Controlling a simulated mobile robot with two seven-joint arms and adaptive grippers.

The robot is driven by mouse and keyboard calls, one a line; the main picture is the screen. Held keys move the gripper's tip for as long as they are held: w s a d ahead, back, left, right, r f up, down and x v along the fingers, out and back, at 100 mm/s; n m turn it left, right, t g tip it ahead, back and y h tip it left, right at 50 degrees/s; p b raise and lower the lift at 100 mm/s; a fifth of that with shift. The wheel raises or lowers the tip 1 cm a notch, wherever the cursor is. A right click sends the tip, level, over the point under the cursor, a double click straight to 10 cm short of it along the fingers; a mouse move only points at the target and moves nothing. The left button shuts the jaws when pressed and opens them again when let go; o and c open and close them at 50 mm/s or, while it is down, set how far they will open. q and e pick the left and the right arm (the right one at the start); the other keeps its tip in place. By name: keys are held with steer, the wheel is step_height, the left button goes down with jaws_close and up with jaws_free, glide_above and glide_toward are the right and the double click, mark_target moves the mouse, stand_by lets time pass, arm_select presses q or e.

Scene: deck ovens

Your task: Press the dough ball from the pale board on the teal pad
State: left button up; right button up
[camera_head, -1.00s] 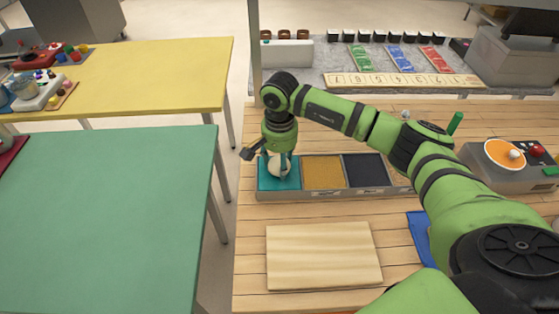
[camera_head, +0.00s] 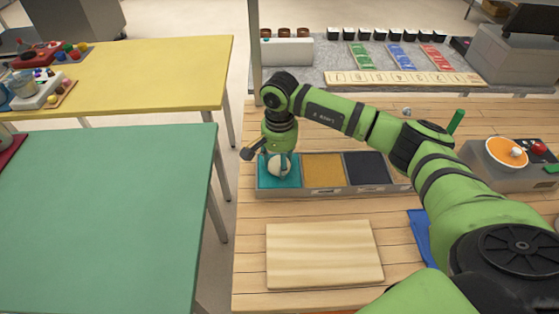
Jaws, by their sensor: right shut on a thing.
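A pale dough ball (camera_head: 279,167) is between the fingers of my right gripper (camera_head: 278,165), which is shut on it. The ball is at the teal pad (camera_head: 265,183), the left compartment of a grey tray; I cannot tell whether it touches the pad. The gripper points down from above. The pale board (camera_head: 323,254) lies bare on the wooden table in front of the tray. My left gripper is not in view.
The tray also has an ochre compartment (camera_head: 324,171) and a dark compartment (camera_head: 367,168). A grey box with an orange disc (camera_head: 507,153) stands at right. A green table (camera_head: 100,215) and a yellow table (camera_head: 150,75) stand at left.

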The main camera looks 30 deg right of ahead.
steer(key=shift+s+f+b, duration=0.1)
steer(key=shift+f+b, duration=0.05)
steer(key=shift+b, duration=0.2)
stand_by(1.3)
step_height(320, 180, up, 2)
steer(key=shift+p, duration=0.5)
steer(key=shift+r+p, duration=1.5)
steer(key=shift+r, duration=1.65)
